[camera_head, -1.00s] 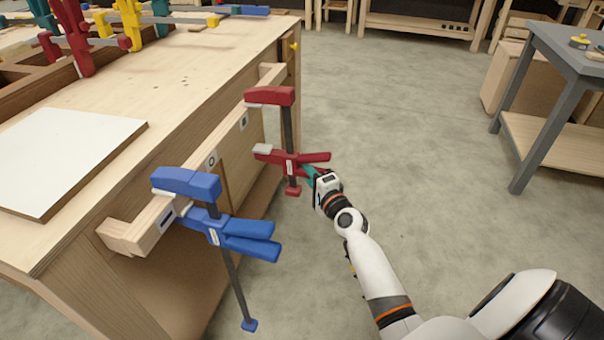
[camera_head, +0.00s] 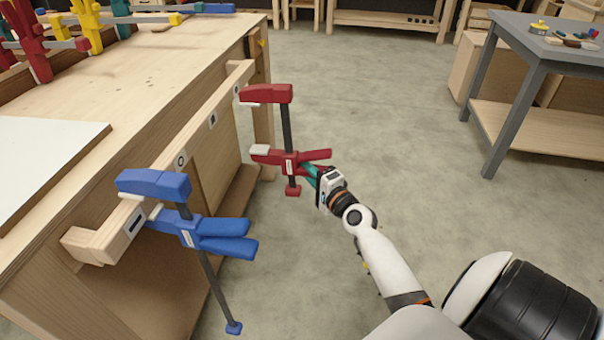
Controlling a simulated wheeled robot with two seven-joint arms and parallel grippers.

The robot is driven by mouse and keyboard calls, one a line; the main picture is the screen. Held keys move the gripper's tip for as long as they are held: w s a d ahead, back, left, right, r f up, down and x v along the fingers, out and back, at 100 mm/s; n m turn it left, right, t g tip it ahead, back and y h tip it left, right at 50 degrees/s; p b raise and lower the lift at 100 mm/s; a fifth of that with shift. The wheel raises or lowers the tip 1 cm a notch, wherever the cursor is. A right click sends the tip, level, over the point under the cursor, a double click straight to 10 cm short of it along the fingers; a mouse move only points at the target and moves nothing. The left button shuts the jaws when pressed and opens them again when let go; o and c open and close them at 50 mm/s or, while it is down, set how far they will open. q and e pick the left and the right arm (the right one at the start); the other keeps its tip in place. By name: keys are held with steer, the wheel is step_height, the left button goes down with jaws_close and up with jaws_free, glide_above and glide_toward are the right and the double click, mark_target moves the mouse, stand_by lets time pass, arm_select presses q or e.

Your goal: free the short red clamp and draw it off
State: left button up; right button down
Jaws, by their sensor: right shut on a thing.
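The short red clamp (camera_head: 289,158) hangs upright in the air just right of the bench's front rail. Its upper jaw (camera_head: 267,94) shows close to the rail's far end, and the lower jaw's pale pad stands clear of the wood. My right gripper (camera_head: 312,174), with teal fingers, is shut on the red clamp's handle side; the handles partly hide the fingertips. The rail (camera_head: 203,128) is pale wood with small marked labels along its face. My left gripper is not in view.
A blue clamp (camera_head: 186,222) sits on the rail's near end, its bar reaching down toward the floor. A white board (camera_head: 45,160) and more clamps (camera_head: 88,25) are on the bench. A grey table (camera_head: 540,62) stands at the right. Open floor lies between.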

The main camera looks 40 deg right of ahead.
steer(key=shift+s+d+r+b, duration=0.1)
steer(key=shift+s+d+b, duration=0.4)
steer(key=shift+s+d, duration=0.65)
steer(key=shift+s+a, duration=0.1)
steer(key=shift+s, duration=0.05)
